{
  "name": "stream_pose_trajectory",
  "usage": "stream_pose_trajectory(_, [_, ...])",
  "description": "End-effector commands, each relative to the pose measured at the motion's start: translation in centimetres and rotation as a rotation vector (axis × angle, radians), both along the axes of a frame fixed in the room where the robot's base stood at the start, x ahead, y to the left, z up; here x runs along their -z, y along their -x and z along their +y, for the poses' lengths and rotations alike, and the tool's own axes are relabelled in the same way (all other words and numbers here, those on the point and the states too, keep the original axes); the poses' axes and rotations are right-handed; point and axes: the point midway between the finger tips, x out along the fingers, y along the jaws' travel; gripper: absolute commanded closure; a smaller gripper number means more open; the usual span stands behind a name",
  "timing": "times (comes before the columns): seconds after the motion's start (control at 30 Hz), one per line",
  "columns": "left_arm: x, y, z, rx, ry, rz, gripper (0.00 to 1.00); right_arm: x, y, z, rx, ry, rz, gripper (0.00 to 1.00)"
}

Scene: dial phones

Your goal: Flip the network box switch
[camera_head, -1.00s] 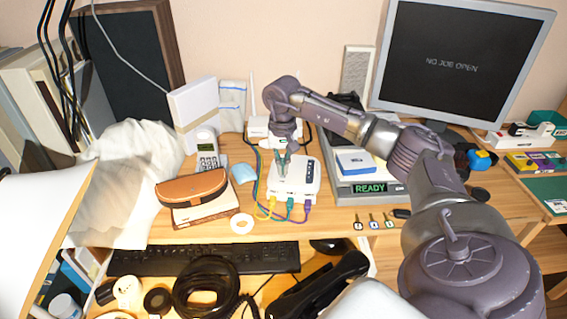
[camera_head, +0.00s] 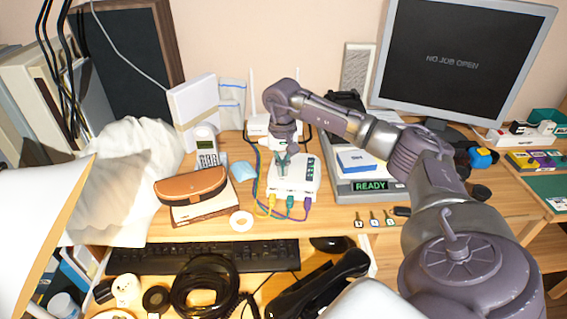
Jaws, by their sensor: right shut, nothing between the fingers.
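The white network box (camera_head: 298,183) lies on the desk near the middle, with yellow, green and purple cables plugged into its front edge. Its switch cannot be made out; my right gripper covers part of the top. My right gripper (camera_head: 283,168) points down at the left part of the box's top, its fingers shut with nothing between them. Whether the fingertips touch the box I cannot tell. My left gripper is not in view.
A grey device with a READY display (camera_head: 370,186) stands right of the box. A brown case (camera_head: 191,186) and a cordless phone (camera_head: 207,148) are to the left. A keyboard (camera_head: 200,257) and black handset (camera_head: 318,287) lie in front. A white router (camera_head: 257,125) stands behind.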

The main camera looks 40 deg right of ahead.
Motion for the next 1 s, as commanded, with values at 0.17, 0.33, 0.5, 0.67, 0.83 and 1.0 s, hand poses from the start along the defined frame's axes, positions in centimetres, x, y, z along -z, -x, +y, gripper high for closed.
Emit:
stream_pose_trajectory(0.17, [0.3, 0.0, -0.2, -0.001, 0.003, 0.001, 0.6, 0.5, 0.0, 0.0, 0.0, 0.001, 0.002, 1.0])
stream_pose_trajectory(0.33, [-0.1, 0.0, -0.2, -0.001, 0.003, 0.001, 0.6, 0.1, 0.1, 0.0, 0.0, 0.0, 0.004, 1.0])
stream_pose_trajectory(0.5, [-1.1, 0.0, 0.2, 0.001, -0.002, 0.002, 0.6, -1.2, 0.1, 0.0, 0.0, 0.0, 0.003, 1.0])
stream_pose_trajectory(0.67, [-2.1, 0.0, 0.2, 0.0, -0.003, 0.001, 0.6, -2.6, 0.0, 0.0, 0.0, 0.0, 0.001, 1.0])
stream_pose_trajectory(0.83, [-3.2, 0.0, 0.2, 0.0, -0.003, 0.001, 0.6, -4.0, 0.0, 0.0, 0.0, 0.0, 0.0, 1.0])
stream_pose_trajectory(1.0, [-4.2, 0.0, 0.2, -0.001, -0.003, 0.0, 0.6, -5.4, 0.0, 0.0, 0.0, 0.0, 0.001, 1.0])
